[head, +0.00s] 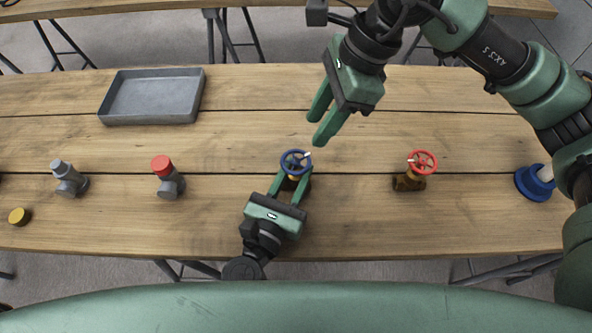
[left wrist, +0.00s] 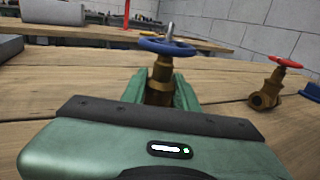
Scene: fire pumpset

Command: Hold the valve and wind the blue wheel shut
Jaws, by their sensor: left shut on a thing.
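The blue wheel (head: 296,162) sits on top of a brass valve standing on the wooden table. In the left wrist view the blue wheel (left wrist: 167,46) is above the brass valve body (left wrist: 160,84). My left gripper (head: 289,187) is shut on the valve body, one finger on each side, below the wheel. My right gripper (head: 318,126) is open and empty, above the table, behind and to the right of the blue wheel. Its fingers point down and left, apart from the wheel. The lower part of the valve is hidden by my left gripper.
A second brass valve with a red wheel (head: 422,163) stands to the right. A blue round part (head: 535,182) is at the far right. A grey tray (head: 152,97), a red-capped fitting (head: 167,176), a grey fitting (head: 69,179) and a yellow cap (head: 18,216) are on the left.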

